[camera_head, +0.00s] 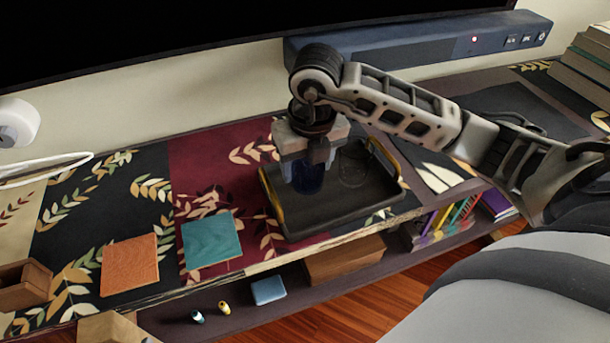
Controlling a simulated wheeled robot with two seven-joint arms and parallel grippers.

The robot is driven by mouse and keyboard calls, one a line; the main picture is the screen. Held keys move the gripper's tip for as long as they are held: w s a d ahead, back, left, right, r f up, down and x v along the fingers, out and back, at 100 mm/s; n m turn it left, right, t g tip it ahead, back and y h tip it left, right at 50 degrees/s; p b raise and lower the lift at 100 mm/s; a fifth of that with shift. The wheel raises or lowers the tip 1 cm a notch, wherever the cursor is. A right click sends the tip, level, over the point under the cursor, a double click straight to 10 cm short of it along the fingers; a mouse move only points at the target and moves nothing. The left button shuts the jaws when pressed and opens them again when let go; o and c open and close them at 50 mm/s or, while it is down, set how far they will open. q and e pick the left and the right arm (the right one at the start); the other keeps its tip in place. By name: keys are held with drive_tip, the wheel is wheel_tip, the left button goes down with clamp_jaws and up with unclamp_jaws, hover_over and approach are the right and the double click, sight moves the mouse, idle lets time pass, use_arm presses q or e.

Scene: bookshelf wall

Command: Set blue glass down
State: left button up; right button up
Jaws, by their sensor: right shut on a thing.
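The blue glass (308,178) is dark blue and see-through, and it is upright over the left part of a black tray. My right gripper (308,160) points down and is shut on the glass from above, hiding its upper part. I cannot tell whether the glass's base touches the tray. The black tray (330,214) has yellowish handles at its ends and sits on the patterned shelf top. A clear glass (353,168) stands in the tray just right of the blue glass. My left gripper is not in view.
A teal square (211,241) and an orange square (130,264) lie left of the tray. A wooden box (24,284) is at the far left. A dark blue soundbar (430,43) runs behind the tray. Books (452,215) and a brown box (344,258) are on the lower shelf.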

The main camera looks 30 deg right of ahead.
drive_tip(key=w+f, duration=0.2)
drive_tip(key=shift+d+f, duration=0.3)
drive_tip(key=shift+d, duration=0.1)
drive_tip(key=shift+f, duration=1.4)
drive_tip(key=shift+f, duration=0.1)
drive_tip(key=o, duration=1.1)
drive_tip(key=shift+r, duration=0.25)
wheel_tip(320, 180, up, 12)
drive_tip(key=s, duration=0.2)
drive_tip(key=shift+a+f+p, duration=0.2)
drive_tip(key=shift+a+p, duration=0.05)
drive_tip(key=shift+p, duration=0.15)
